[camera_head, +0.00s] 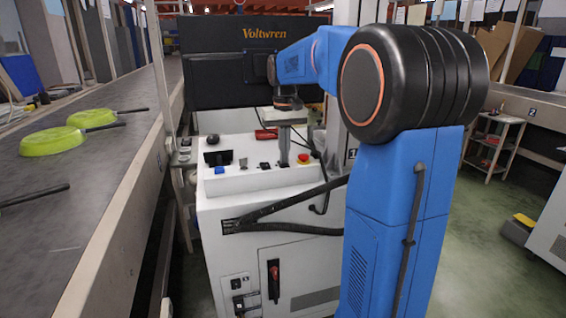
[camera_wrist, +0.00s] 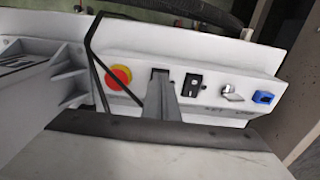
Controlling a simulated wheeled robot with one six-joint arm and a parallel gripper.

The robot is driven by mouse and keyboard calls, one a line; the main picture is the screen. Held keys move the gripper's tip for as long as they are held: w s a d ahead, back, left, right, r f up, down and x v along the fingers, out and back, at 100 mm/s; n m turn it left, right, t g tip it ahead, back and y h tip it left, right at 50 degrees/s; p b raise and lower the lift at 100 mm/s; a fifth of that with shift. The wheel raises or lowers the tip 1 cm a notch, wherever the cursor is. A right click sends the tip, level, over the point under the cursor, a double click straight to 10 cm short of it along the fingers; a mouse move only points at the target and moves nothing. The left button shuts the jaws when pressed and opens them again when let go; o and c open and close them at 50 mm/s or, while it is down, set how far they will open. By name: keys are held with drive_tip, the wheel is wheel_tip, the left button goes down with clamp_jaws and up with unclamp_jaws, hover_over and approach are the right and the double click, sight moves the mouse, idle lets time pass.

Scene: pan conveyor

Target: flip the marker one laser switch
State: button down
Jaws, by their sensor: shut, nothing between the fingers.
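A row of controls sits on the white cabinet's sloped panel (camera_head: 225,184). In the wrist view it has a red emergency button (camera_wrist: 119,77) on a yellow base, two black switches, a key switch (camera_wrist: 231,92) and a blue connector (camera_wrist: 264,97). One black rocker switch (camera_wrist: 193,83) is in clear view. The other black switch (camera_wrist: 161,72) is partly hidden behind my fingertips. I cannot read which is the marker one laser switch. My gripper (camera_head: 284,163) is shut and empty, pointing down at the panel, just left of the emergency button in the head view. Contact cannot be told.
A dark Voltwren screen (camera_head: 225,62) stands behind the cabinet. A red object (camera_head: 265,134) lies on the cabinet top. A conveyor (camera_head: 85,215) with green pans (camera_head: 53,141) runs along the left. A black cable (camera_wrist: 92,60) crosses the panel beside the emergency button.

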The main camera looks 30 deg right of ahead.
drive_tip(key=shift+f, duration=0.2)
idle(0.3)
wheel_tip(320, 180, up, 7)
idle(0.9)
idle(0.4)
drive_tip(key=s+a+f+n+t, duration=0.1)
drive_tip(key=s+a+f, duration=0.4)
drive_tip(key=s, duration=0.5)
drive_tip(key=s+a+f+n+t, duration=0.1)
drive_tip(key=s+a+f, duration=0.4)
drive_tip(key=s, duration=0.5)
drive_tip(key=s+a+f+n+t, duration=0.1)
drive_tip(key=s+a+f+t, duration=0.1)
drive_tip(key=s+a+f, duration=0.3)
drive_tip(key=s+f, duration=0.3)
drive_tip(key=s, duration=0.2)
drive_tip(key=shift+a+f+t, duration=0.4)
drive_tip(key=shift+s, duration=0.1)
